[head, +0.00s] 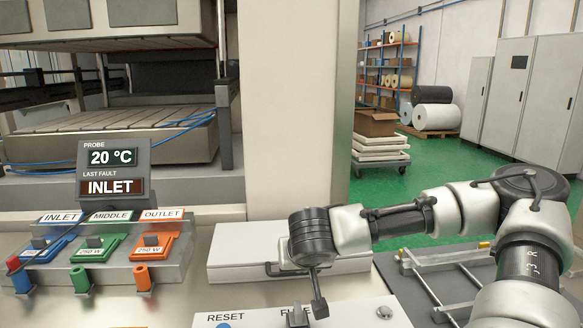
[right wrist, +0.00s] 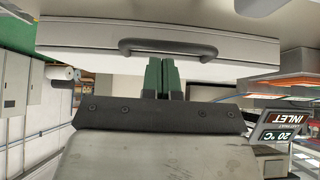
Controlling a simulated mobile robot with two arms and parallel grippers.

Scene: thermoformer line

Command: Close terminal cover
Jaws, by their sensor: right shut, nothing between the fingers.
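The terminal cover, a flat white lid (head: 240,248), lies on the bench in the middle of the head view. Its dark bar handle (head: 273,270) is on the front edge and partly hidden by my right wrist. In the right wrist view, the lid's pale front (right wrist: 75,40) and the curved handle (right wrist: 168,47) are just ahead of my right gripper (right wrist: 160,65). Its green fingers are shut together and empty, with their tips close to the handle. I cannot tell whether they touch it. The fingers are hidden in the head view. My left gripper is out of view.
A console with a probe display (head: 112,170) and blue, green and orange connectors (head: 90,250) stands left of the cover. A panel marked RESET and FUSE (head: 260,318) is in front. A grey metal frame (head: 425,285) lies at right, under my arm.

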